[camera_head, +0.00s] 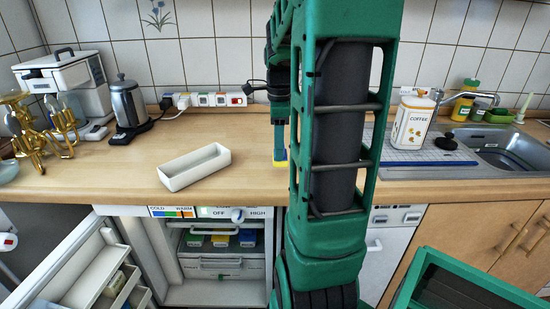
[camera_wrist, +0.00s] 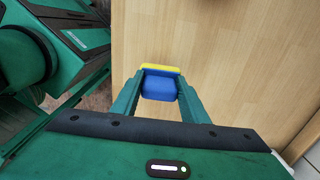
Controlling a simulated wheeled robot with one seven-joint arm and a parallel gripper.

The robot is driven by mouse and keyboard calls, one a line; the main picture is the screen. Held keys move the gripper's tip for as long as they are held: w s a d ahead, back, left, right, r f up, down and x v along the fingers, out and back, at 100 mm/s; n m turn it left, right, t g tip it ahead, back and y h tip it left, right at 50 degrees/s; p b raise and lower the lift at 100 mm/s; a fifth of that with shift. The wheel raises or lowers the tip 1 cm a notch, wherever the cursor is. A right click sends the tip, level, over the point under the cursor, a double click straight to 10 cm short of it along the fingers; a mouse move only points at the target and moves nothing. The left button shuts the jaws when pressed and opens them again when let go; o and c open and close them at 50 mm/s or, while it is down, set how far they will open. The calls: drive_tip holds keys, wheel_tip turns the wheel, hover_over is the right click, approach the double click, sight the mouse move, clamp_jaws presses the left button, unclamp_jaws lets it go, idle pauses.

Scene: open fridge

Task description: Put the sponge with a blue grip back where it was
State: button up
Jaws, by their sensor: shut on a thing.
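The sponge has a blue grip and a yellow edge. In the wrist view the sponge (camera_wrist: 159,85) is between the two fingers of my gripper (camera_wrist: 160,92), which is shut on its blue grip. The yellow part faces away from the gripper, over the wooden worktop. In the head view the sponge (camera_head: 281,164) shows as a small yellow and blue patch at the worktop, left of my arm. My gripper (camera_head: 279,148) is above it, partly hidden by my arm. I cannot tell whether the sponge touches the worktop.
A white open tray (camera_head: 195,166) lies on the worktop to the left. A kettle (camera_head: 129,104) and golden trumpet-like object (camera_head: 43,135) stand farther left. The open fridge (camera_head: 217,255) is below. A coffee canister (camera_head: 413,122) and sink (camera_head: 507,150) are at right. Worktop around the sponge is clear.

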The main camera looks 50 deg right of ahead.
drive_tip(key=shift+f, duration=2)
drive_tip(key=o, duration=1.2)
drive_tip(key=shift+f, duration=0.1)
